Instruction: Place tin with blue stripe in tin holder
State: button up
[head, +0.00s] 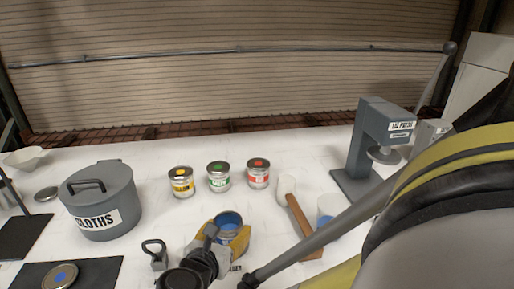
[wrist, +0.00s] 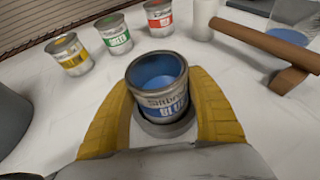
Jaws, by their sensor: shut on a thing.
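The open tin with the blue stripe (wrist: 160,100) has blue paint inside and stands upright between the yellow fingers of my gripper (wrist: 160,108). The tin (head: 229,222) and my gripper (head: 226,237) also show in the head view, at the front middle of the table. My gripper is shut on the tin's sides. A grey round tin holder (wrist: 170,130) shows around and under the tin's base. The tin's base is partly hidden, so I cannot tell whether it rests fully on the holder's floor.
Closed tins with yellow (head: 181,182), green (head: 219,177) and red (head: 258,174) stripes stand behind. A cloths pot (head: 102,203), a blue-dotted lid (head: 60,276) and a lid press (head: 369,145) stand around.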

jog(key=shift+f, duration=0.3)
jog(key=shift+s+r, duration=0.1)
jog(key=shift+r, duration=0.1)
jog(key=shift+f, duration=0.15)
jog(key=o, duration=1.4)
jog(key=shift+c, duration=0.2)
